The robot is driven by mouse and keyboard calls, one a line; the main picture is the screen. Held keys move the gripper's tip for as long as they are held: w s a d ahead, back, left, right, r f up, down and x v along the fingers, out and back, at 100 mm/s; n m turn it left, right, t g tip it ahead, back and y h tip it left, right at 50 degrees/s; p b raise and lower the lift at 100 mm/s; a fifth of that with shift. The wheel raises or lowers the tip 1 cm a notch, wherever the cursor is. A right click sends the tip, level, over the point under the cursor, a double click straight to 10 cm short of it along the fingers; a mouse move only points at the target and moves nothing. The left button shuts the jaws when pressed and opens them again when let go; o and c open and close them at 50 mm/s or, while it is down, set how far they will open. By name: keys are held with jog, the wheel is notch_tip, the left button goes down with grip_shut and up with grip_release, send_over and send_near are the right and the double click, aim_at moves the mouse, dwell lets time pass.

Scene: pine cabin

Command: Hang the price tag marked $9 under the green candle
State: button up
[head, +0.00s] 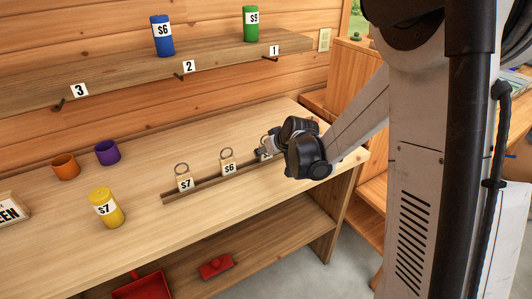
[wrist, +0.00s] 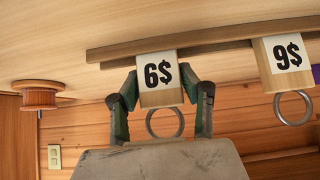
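In the head view the green candle (head: 250,22) stands on the wall shelf above the peg marked 1 (head: 271,58). In the inverted wrist view, the wooden tag reading $9 when turned upright (wrist: 158,76) stands in the rail with its ring toward me. My gripper (wrist: 160,72) has a finger on each side of it, with slight gaps seemingly at the tag's edges. In the head view my gripper (head: 262,153) is at the rail's right end and partly hides this tag. The $6 tag (head: 228,168) and $7 tag (head: 185,184) stand to its left.
The blue $6 candle (head: 162,36) stands above peg 2 (head: 182,76); peg 3 (head: 60,104) is empty. The yellow $7 candle (head: 106,208), orange cup (head: 65,167) and purple cup (head: 107,152) are on the counter. The shelf (head: 130,62) overhangs the counter's back.

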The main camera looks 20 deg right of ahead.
jog(key=c, duration=0.4)
jog(key=shift+o, duration=0.2)
jog(key=shift+r, duration=0.6)
jog(key=r, duration=0.1)
jog(key=s+r, duration=0.1)
jog(key=r, duration=0.1)
jog(key=shift+a+r+p, duration=0.2)
jog(key=shift+r+p, duration=0.05)
jog(key=shift+p, duration=0.1)
jog(key=s+a+r+p, duration=0.1)
jog(key=s+a+r, duration=0.3)
jog(key=s, duration=0.5)
notch_tip(320, 180, up, 2)
jog(key=shift+s+a+r, duration=0.15)
jog(key=shift+s+a, duration=0.1)
jog(key=shift+s, duration=0.05)
